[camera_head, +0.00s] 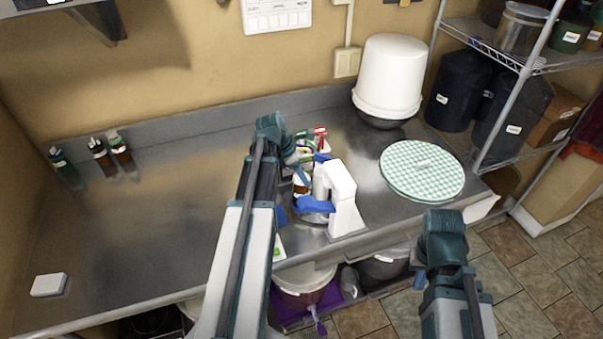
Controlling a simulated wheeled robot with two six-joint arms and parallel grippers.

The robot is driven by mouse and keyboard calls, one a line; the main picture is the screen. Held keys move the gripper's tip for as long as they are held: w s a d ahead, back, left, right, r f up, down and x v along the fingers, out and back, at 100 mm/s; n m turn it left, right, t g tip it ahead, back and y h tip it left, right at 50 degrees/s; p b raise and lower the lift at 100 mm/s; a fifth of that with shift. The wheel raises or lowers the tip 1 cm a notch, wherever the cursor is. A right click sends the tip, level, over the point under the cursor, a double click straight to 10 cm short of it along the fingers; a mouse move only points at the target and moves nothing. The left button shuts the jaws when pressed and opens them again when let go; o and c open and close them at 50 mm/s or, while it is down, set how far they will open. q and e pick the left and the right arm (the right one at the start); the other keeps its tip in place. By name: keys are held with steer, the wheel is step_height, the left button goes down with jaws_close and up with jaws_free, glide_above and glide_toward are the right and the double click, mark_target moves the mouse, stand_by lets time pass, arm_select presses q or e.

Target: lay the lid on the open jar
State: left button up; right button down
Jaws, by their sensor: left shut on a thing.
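A large round flat piece with a green-and-white check and a small pale handle, which looks like a lid (423,170), lies on the right end of the steel counter, apart from both grippers. My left gripper (294,158) is over the counter's middle beside a cluster of small bottles (318,137). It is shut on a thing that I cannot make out. My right gripper (434,250) is in front of the counter's right edge, below the lid in the picture; its fingers are hidden. I cannot tell which vessel is the open jar.
A white-and-blue appliance (345,200) stands right of my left gripper. A white bucket (392,77) stands behind it. Small bottles (120,150) and a white block (49,285) are at left. Vessels (303,281) show below the front edge. The counter's left (130,230) is mostly clear.

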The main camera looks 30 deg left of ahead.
arm_select(q)
steer(key=shift+f+b, duration=0.45)
steer(key=shift+f, duration=0.05)
stand_by(1.9)
steer(key=o, duration=1.4)
steer(key=shift+c, duration=0.2)
steer(key=shift+r+p, duration=4.05)
